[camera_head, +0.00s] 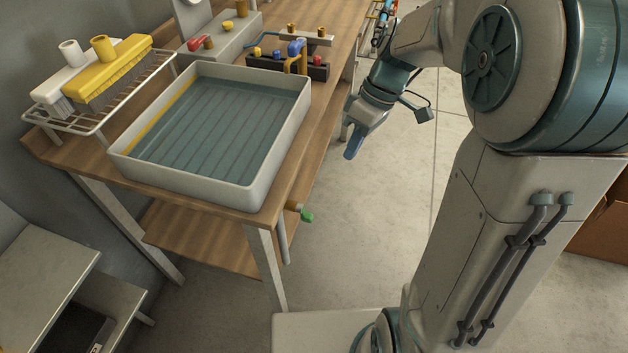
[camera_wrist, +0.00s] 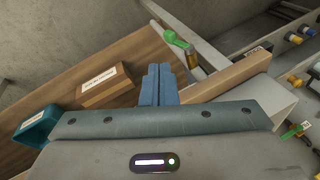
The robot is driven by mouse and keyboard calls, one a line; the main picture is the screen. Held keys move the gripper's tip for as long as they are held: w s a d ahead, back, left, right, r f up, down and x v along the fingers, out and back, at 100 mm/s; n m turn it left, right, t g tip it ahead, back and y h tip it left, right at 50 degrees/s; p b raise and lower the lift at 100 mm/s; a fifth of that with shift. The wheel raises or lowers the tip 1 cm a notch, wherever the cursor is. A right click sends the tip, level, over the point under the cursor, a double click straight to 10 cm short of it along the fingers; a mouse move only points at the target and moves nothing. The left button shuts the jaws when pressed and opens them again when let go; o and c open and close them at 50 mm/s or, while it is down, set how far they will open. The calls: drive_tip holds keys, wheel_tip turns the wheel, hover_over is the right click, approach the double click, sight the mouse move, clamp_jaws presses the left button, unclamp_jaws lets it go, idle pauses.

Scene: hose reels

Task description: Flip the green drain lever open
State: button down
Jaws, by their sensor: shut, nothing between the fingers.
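The green drain lever (camera_head: 307,216) sticks out past the front edge of the table, below the basin's near right corner, beside a grey downpipe (camera_head: 282,240). In the wrist view the green lever (camera_wrist: 178,40) shows just beyond my fingertips, a little right of them, on a brass-coloured fitting. My gripper (camera_head: 353,152) has blue fingers pointing down, in the air right of the table, above and right of the lever and apart from it. In the wrist view its fingers (camera_wrist: 158,70) are together with nothing between them.
A basin (camera_head: 225,193) of water stands on the wooden table. A rack (camera_head: 98,122) with white and yellow brushes is at the left. A dark valve block (camera_head: 287,67) is behind. The wrist view shows labelled brown (camera_wrist: 106,85) and teal (camera_wrist: 38,125) boxes.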

sight(305, 214)
drive_tip(key=w+a+f+n+g+y+b, duration=0.1)
drive_tip(key=w+f+n+g+y+b, duration=0.15)
drive_tip(key=w+f+n, duration=0.35)
drive_tip(key=s+a+f+m+t+b, duration=0.1)
drive_tip(key=s+a+f+b, duration=0.1)
drive_tip(key=s+a+f, duration=0.4)
drive_tip(key=shift+s+a+f+m, duration=0.25)
drive_tip(key=shift+s+f, duration=0.4)
drive_tip(key=shift+f, duration=1.4)
drive_tip(key=shift+f+h, duration=0.1)
drive_tip(key=shift+h, duration=0.25)
